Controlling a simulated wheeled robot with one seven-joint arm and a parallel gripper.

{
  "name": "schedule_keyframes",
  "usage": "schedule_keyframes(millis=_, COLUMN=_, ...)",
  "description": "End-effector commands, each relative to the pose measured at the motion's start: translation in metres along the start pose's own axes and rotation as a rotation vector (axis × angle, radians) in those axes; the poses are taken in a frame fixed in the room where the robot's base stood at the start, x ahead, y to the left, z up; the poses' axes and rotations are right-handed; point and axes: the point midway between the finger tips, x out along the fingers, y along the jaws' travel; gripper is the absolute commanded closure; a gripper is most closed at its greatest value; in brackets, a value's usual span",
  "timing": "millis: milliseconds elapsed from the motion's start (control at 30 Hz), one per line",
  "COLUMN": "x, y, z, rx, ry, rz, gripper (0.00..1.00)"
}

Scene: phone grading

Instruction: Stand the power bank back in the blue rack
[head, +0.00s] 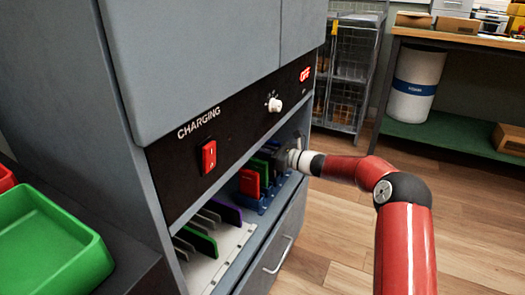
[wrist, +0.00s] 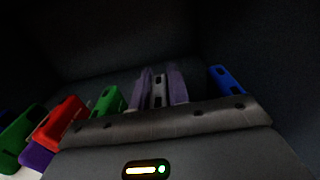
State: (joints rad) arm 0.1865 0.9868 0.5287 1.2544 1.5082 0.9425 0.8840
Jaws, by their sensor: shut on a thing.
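The blue rack (head: 250,204) stands on the cabinet shelf, at the far end of the niche. A red device (head: 249,183) and a green device stand in it. My gripper (wrist: 158,74) reaches into the niche from the right, over the rack's far part. Its two greyish-purple fingers are shut on a grey piece (wrist: 158,92), seemingly the power bank. Most of that piece is hidden behind the gripper's dark body. I cannot tell whether it touches the rack. In the wrist view a green device (wrist: 107,100) is left of the fingers and a blue piece (wrist: 225,78) right of them.
A white slotted rack (head: 228,236) with dark, green and purple (head: 228,211) devices stands nearer on the shelf. The cabinet's charging panel (head: 240,125) overhangs the niche, with a red switch (head: 209,155) and a knob. A green tray (head: 45,240) is at left.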

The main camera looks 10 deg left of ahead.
Motion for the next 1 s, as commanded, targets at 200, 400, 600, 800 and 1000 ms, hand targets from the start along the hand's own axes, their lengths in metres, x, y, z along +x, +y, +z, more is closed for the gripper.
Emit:
schedule_keyframes(millis=200, x=0.000, y=0.000, z=-0.002, rx=0.000, ry=-0.001, rz=0.000, gripper=1.00)
schedule_keyframes(millis=400, x=0.000, y=0.000, z=-0.003, rx=-0.001, ry=-0.001, rz=0.000, gripper=0.63)
schedule_keyframes(millis=600, x=0.000, y=0.000, z=-0.003, rx=0.000, ry=0.000, rz=0.000, gripper=0.58)
schedule_keyframes(millis=800, x=-0.007, y=-0.001, z=-0.003, rx=0.000, ry=0.001, rz=-0.002, gripper=0.58)
schedule_keyframes(millis=1000, x=-0.039, y=-0.002, z=-0.003, rx=0.002, ry=0.001, rz=-0.004, gripper=0.58)
